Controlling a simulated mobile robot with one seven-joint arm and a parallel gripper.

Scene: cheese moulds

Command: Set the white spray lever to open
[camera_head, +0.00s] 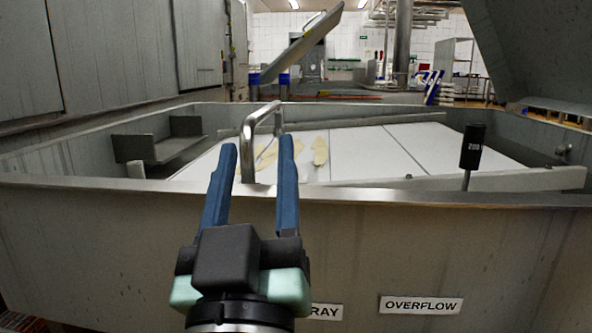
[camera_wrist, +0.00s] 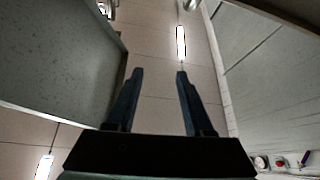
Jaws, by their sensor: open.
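My gripper (camera_head: 258,142) is open and empty in front of the near wall of a steel vat, its fingers pointing up and away. It also shows open in the wrist view (camera_wrist: 159,73). A bent shiny metal handle (camera_head: 247,140) stands at the vat rim, seen between and beyond the fingers; I cannot tell the gap in depth.
A black lever (camera_head: 472,148) stands upright at the rim above the overflow label (camera_head: 421,305). White panels (camera_head: 440,148) with yellowish pieces (camera_head: 320,151) lie inside the vat (camera_head: 110,220). The wrist view faces the ceiling.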

